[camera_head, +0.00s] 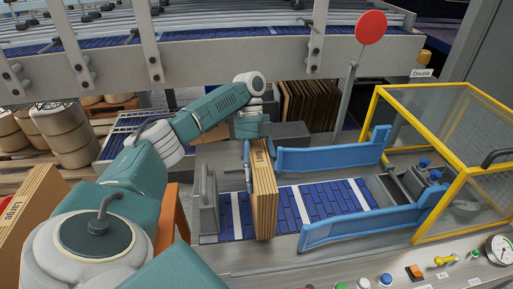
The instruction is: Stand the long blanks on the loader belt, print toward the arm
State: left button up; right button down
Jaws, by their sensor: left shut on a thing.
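My left gripper (249,168) reaches in from the left and is shut on a bundle of brown long blanks (264,202). The bundle stands upright over the left part of the loader belt (312,203), which is blue with white cross strips. Its narrow edge faces me and small print shows near its top, too small to read surely. I cannot tell whether its bottom edge touches the belt. The gripper partly hides its left face. My right gripper is not in view.
Blue guide rails (333,158) (365,228) flank the belt. A grey upright plate (208,201) stands at its left end. A yellow-framed guard (445,150) is at right. More cardboard blanks (308,106) stand behind; blanks marked Large (32,212) stand at left. Belt right of the bundle is clear.

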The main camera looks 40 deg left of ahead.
aim_at(254, 150)
pick_arm(q)
notch_tip(254, 150, down, 4)
jog(key=shift+r, duration=0.1)
jog(key=o, duration=1.9)
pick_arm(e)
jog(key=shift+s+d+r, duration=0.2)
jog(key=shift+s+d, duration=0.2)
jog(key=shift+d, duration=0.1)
pick_arm(q)
jog(key=shift+o, duration=0.2)
jog(key=p+v, duration=0.1)
jog(key=v, duration=0.9)
jog(key=shift+r, duration=0.2)
jog(key=shift+p+v, duration=0.45)
jog(key=shift+v, duration=0.3)
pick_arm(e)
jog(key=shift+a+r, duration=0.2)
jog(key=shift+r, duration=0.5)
